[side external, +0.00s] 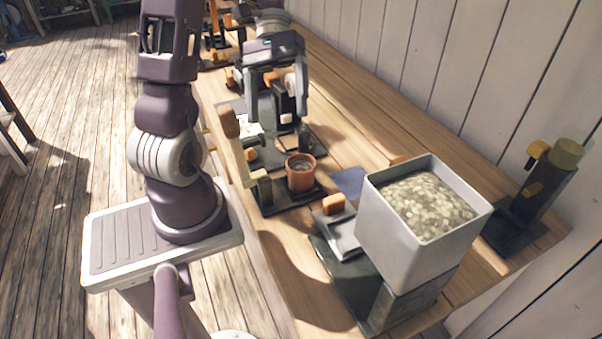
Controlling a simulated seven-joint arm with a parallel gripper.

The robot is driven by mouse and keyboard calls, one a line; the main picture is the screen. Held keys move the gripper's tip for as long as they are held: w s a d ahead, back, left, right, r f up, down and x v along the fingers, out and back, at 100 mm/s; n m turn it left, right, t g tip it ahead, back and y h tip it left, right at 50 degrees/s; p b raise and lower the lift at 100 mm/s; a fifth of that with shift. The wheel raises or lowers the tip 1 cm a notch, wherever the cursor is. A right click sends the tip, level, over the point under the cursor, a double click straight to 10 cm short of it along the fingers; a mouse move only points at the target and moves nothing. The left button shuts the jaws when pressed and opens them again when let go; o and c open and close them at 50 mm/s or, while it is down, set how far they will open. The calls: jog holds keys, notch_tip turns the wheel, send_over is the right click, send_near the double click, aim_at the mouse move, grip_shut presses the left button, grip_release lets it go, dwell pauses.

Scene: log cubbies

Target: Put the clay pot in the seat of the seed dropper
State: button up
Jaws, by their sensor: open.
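The clay pot (301,179) is an orange-brown cup, upright on a dark base in the middle of the bench, with dark grey contents inside. Posts and a wooden handle (229,122) stand beside that base. My gripper (276,112) is open, pointing down, behind and above the pot and apart from it. Dark parts of a device show between and behind its fingers; I see nothing held. I cannot tell for sure which device is the seed dropper or whether the pot's base is its seat.
A grey bin (407,238) full of pale pellets stands on a dark stand at the front right, with an orange block (333,204) beside it. A dark upright device (533,190) stands at the far right by the white plank wall (440,60). More devices crowd the bench's far end.

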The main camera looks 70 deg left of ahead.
jog(key=m+g+y, duration=0.1)
jog(key=m+y, duration=0.2)
jog(key=m, duration=0.3)
notch_tip(320, 180, up, 2)
jog(key=m+t+y, duration=0.3)
jog(key=m+y, duration=0.4)
jog(key=m, duration=0.7)
send_over(302, 163)
jog(key=d, duration=0.1)
jog(key=shift+n+g, duration=0.3)
jog(key=x, duration=0.6)
jog(key=w+d+x, duration=0.1)
jog(key=x, duration=0.5)
jog(key=w+d+x, duration=0.1)
jog(key=x, duration=0.5)
jog(key=shift+w+f, duration=0.15)
jog(key=shift+f, duration=0.3)
